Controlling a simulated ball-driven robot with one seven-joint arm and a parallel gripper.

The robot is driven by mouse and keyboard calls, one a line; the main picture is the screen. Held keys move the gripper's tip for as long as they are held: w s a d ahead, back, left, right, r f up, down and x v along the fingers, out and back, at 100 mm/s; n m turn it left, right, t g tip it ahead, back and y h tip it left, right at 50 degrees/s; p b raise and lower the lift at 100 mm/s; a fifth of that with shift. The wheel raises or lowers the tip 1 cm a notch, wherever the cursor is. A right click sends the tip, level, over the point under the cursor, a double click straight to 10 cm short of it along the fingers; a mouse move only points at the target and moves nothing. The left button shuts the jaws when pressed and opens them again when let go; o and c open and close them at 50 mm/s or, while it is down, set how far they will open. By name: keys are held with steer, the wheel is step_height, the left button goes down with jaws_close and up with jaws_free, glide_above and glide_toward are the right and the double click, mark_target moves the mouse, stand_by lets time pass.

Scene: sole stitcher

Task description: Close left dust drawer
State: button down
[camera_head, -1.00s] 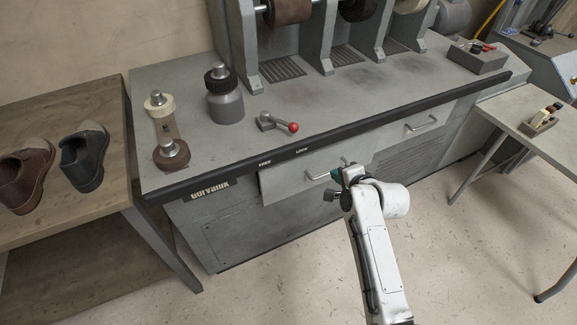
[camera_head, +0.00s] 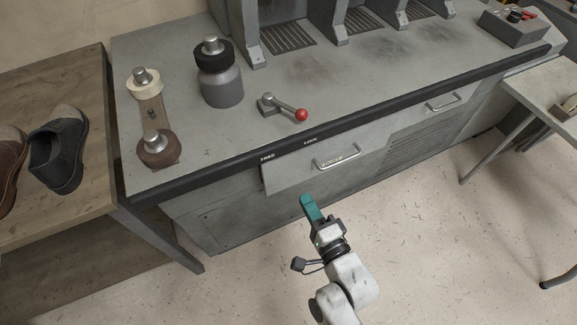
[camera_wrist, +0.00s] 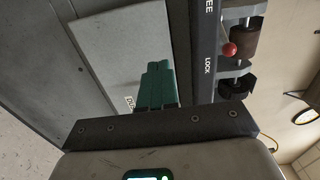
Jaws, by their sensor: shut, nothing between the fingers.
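The left dust drawer (camera_head: 290,172) is a light grey front with a bar handle (camera_head: 337,159), under the black front edge of the grey machine bench. Its front appears to stand out from the cabinet face; how far is hard to tell. My gripper (camera_head: 307,203) has teal fingers, shut and empty, in front of and below the drawer, apparently apart from it. In the wrist view the shut fingers (camera_wrist: 157,85) point toward the pale drawer front (camera_wrist: 125,45); a small label shows beside them. The handle is not clear there.
A second drawer handle (camera_head: 443,102) is at the right. A red-knobbed lever (camera_head: 284,108), a grey bottle (camera_head: 220,85) and a roller fixture (camera_head: 152,115) stand on the bench. A wooden table with shoes (camera_head: 58,150) is left. The floor in front is clear.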

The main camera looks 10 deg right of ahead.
steer(key=p, duration=0.2)
glide_toward(284, 160)
steer(key=x, duration=0.5)
steer(key=shift+w, duration=0.15)
steer(key=shift+x, duration=0.8)
steer(key=shift+a+f, duration=0.15)
steer(key=x, duration=0.3)
steer(key=shift+w, duration=0.3)
steer(key=shift+w+a, duration=0.15)
steer(key=shift+w, duration=0.2)
steer(key=shift+r, duration=0.2)
steer(key=shift+f, duration=0.1)
